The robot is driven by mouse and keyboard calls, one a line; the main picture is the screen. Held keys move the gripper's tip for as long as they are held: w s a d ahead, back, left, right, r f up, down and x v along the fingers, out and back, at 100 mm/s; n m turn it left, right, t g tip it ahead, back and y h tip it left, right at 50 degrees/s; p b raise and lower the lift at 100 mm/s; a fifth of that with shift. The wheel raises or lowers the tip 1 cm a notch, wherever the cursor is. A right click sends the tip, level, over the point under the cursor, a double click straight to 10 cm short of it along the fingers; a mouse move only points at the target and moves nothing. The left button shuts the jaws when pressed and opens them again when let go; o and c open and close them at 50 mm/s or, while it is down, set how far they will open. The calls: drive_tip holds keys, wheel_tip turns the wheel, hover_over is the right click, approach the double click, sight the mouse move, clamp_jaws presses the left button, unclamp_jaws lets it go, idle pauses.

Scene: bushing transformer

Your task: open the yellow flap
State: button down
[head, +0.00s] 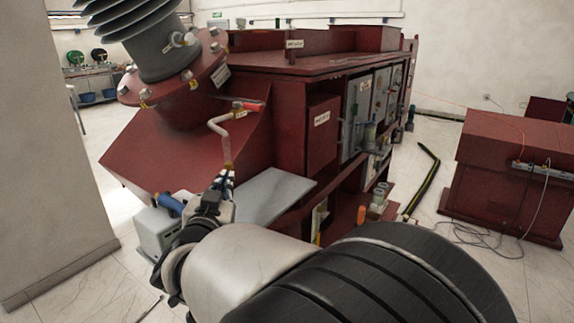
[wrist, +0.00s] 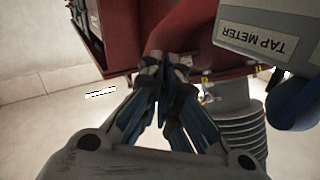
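I cannot make out a clear yellow flap. A small pale yellow and white piece (head: 320,217) shows in the lower opening of the dark red transformer (head: 190,155), too small to tell what it is. My gripper (head: 226,180) is in front of the transformer's left part, by the lower end of a pale bent pipe with a red end (head: 222,125). In the wrist view my gripper's fingers (wrist: 164,66) come together at the tips, with nothing clearly held between them. Red metal lies behind the tips.
A grey tap meter box (wrist: 255,42) is close to the right in the wrist view. A grey slanted panel (head: 272,194) juts out beside my gripper. A ribbed bushing (head: 130,35) rises above. A red cabinet (head: 515,165) and cables stand at right.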

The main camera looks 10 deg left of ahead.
drive_tip(key=shift+s+a+r+m+h+p, duration=0.2)
drive_tip(key=shift+a+m+h+p, duration=0.15)
drive_tip(key=shift+m+h+p, duration=0.45)
drive_tip(key=shift+f+h, duration=0.1)
drive_tip(key=shift+h, duration=0.2)
drive_tip(key=c, duration=2.3)
unclamp_jaws()
